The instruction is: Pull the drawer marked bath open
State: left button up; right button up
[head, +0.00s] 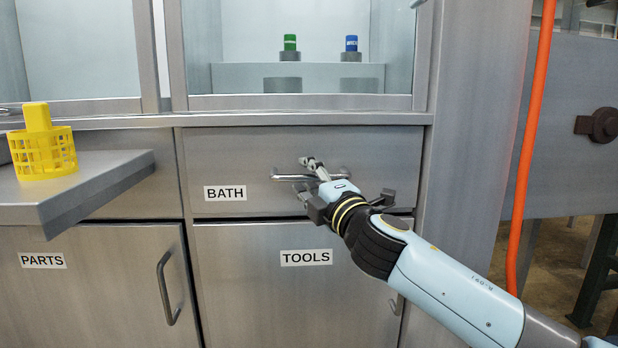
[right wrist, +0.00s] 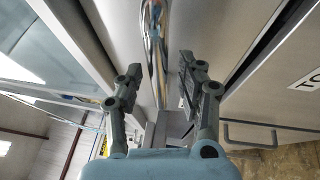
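The drawer marked BATH (head: 250,150) is a wide grey metal front under the counter, and it looks flush with the cabinet. Its label (head: 225,193) is at its lower left. Its horizontal bar handle (head: 285,178) is partly hidden by my right gripper (head: 314,165). In the right wrist view the handle (right wrist: 153,45) runs between the two fingers of the gripper (right wrist: 160,85). The fingers are apart, with a visible gap on each side of the bar. My left gripper is not in view.
Below is the TOOLS door (head: 270,290), and to the left the PARTS door (head: 95,285) with an upright handle. A grey shelf (head: 100,185) bearing a yellow basket (head: 42,152) juts out at left. An orange hose (head: 530,150) hangs at right.

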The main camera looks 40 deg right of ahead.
grip_shut()
jog(key=shift+s+a, duration=0.1)
dwell(0.4)
